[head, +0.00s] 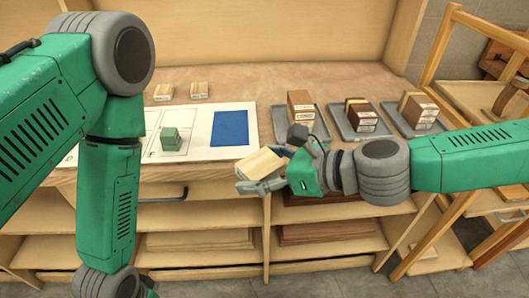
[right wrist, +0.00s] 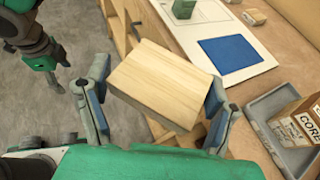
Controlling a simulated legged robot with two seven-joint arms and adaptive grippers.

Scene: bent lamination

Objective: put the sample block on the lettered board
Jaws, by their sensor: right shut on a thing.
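The sample block (head: 258,163), a pale wooden block, is held in my right gripper (head: 262,172) in front of the bench edge. In the right wrist view the block (right wrist: 158,85) lies tilted between the two fingers, which are shut on its sides. The lettered board (head: 199,125) is a white sheet on the bench, left of and behind the held block.
Grey trays (head: 346,134) with brown and pale labelled blocks stand at the right of the bench. My left arm crosses in front of the board's left part. Shelves (head: 200,217) with an edge handle are below.

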